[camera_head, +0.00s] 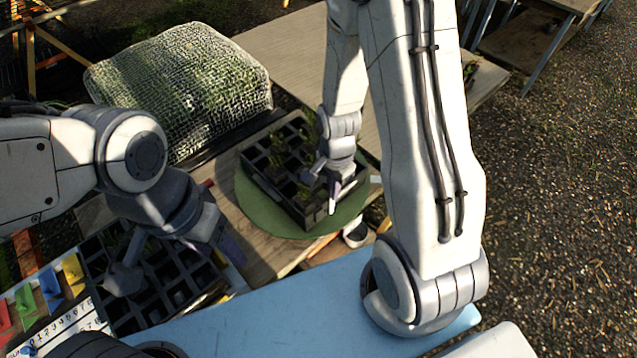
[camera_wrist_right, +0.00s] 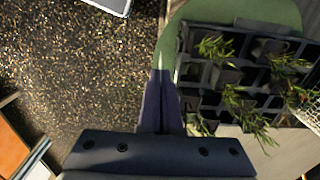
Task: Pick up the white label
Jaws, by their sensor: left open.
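A small white piece (camera_head: 375,179), possibly the white label, shows at the right edge of the green round mat, just right of my right gripper; I cannot tell for certain. My right gripper (camera_head: 334,205) points down over the right side of the black cell tray (camera_head: 318,218).
The tray with seedlings stands on a green round mat (camera_head: 250,215). Coloured tags, including a yellow tag (camera_head: 72,270), stand at lower left by a numbered white sheet (camera_head: 70,328). A mesh-covered mound (camera_head: 180,80) is behind. A small pot (camera_head: 355,236) sits near the blue surface (camera_head: 300,308).

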